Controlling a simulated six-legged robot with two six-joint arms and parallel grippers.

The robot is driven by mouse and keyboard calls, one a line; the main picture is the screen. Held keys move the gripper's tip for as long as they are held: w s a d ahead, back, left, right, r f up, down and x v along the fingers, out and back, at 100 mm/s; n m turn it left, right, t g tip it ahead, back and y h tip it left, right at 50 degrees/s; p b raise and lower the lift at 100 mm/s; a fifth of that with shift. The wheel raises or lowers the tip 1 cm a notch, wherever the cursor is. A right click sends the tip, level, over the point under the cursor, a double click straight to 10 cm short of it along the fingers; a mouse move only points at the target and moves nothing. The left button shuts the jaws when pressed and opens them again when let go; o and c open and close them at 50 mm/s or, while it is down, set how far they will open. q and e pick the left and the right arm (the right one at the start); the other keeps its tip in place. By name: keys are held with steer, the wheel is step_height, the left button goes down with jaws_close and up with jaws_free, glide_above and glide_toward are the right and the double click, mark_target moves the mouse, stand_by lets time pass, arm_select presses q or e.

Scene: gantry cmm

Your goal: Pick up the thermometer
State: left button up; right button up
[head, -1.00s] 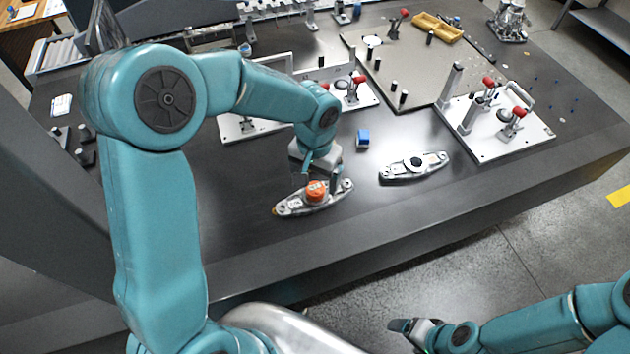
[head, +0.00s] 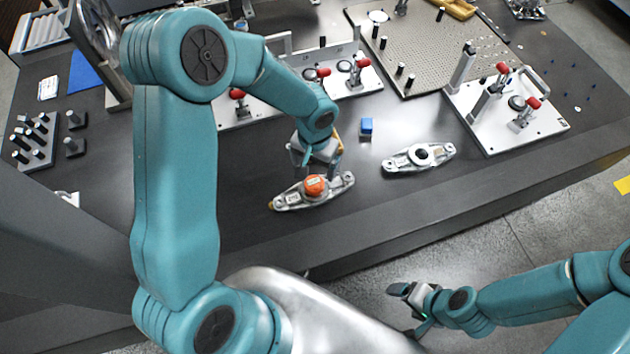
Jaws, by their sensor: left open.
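An orange round object (head: 315,186) with a pale label, which seems to be the thermometer, sits on the middle of a long silver metal part (head: 288,200). The part lies on the dark table (head: 250,225). My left gripper (head: 320,172) is open, just above and behind the orange object, pointing down. I cannot tell whether its fingers touch it. My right gripper (head: 402,292) is low in front of the table, away from these things; its jaw opening is unclear.
White fixture plates with red-knobbed clamps stand behind (head: 360,76) and at right (head: 535,118). A perforated plate (head: 430,45) is at the back. The table's front strip is clear.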

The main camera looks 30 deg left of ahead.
mark_target(314, 183)
arm_select(q)
steer(key=shift+f, duration=0.95)
steer(key=shift+s+f, duration=0.2)
steer(key=shift+f, duration=0.7)
steer(key=f, duration=0.2)
steer(key=f+p, duration=0.1)
steer(key=f, duration=0.1)
steer(key=shift+w, duration=0.25)
steer(key=shift+f, duration=0.3)
steer(key=c, duration=1.2)
